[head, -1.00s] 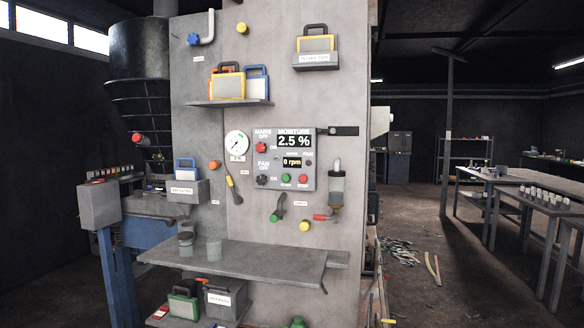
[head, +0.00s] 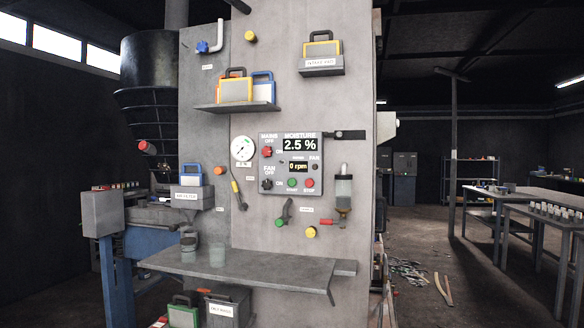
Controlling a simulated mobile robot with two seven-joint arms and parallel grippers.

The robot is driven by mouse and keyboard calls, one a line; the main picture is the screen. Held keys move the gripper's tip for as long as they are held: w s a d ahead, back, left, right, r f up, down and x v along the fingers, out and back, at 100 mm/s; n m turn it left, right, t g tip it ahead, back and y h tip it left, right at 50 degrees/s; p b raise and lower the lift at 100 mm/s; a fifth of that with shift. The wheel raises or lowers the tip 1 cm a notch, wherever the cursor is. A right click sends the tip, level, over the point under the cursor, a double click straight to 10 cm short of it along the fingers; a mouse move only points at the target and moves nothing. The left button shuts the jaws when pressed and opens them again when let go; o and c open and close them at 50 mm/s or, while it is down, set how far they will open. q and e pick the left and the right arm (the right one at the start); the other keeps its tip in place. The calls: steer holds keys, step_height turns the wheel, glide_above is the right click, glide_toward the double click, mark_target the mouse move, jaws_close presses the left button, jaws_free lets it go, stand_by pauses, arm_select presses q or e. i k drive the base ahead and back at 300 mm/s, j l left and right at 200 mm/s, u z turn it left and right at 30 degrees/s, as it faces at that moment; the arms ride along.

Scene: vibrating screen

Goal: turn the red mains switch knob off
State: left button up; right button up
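The red mains switch knob (head: 267,151) sits at the upper left of the grey control panel (head: 291,192) on the concrete wall. The labels MAINS and OFF are above it and ON is to its right. The knob is too small to tell its exact setting. The panel's moisture display (head: 300,145) is lit at 2.5 %, and a lower display reads 0 rpm. The black fan knob (head: 267,185) is below the red knob. Neither gripper shows in the head view.
A pressure gauge (head: 242,149) is left of the panel. A black latch arm (head: 346,135) sticks out at its upper right. A grey shelf (head: 262,262) juts out below, carrying two cups.

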mark_target(268, 151)
steer(key=i+j+z, duration=0.25)
steer(key=z, duration=0.15)
steer(key=i+j+z, duration=0.15)
steer(key=j+z, duration=0.25)
steer(key=i+j, duration=0.15)
steer(key=j, duration=0.25)
steer(key=i+j+z, duration=0.1)
steer(key=j, duration=0.3)
steer(key=i+j+z, duration=0.1)
steer(key=j, duration=0.3)
steer(key=i+j, duration=0.25)
steer(key=j, duration=0.15)
steer(key=i+j+z, duration=0.1)
steer(key=j, duration=0.35)
steer(key=i+j, duration=0.15)
steer(key=j, duration=0.25)
steer(key=z, duration=0.05)
